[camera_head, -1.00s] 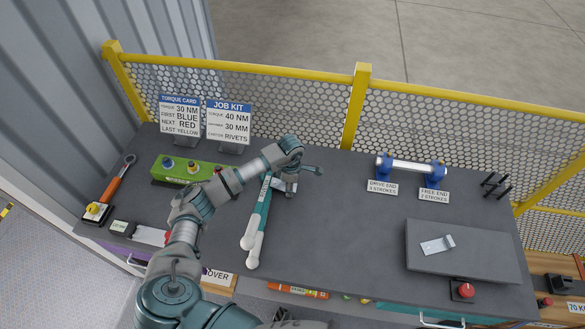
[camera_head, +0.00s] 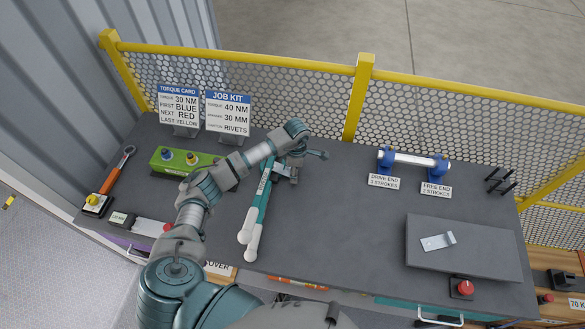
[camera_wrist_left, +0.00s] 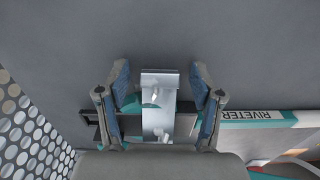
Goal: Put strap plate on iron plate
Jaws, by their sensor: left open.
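My left gripper (camera_head: 287,172) is above the bench beside the head of the teal-and-white riveter (camera_head: 256,210). In the left wrist view its open fingers (camera_wrist_left: 160,105) stand on both sides of a shiny bent metal strip (camera_wrist_left: 159,100), which looks like a strap plate. The strip lies across the riveter there, with gaps to both fingers; I cannot tell whether it touches the riveter. A dark grey iron plate (camera_head: 485,257) lies at the right of the bench. A similar silver bent plate (camera_head: 438,241) lies on its left part. My right gripper is out of view.
A green box with knobs (camera_head: 168,161) and two signs stand at the back left. A blue-ended roller stand (camera_head: 412,163) is at the back right, and a red button (camera_head: 463,288) is in front of the iron plate. The bench middle (camera_head: 345,220) is clear. A yellow-railed mesh fence runs behind.

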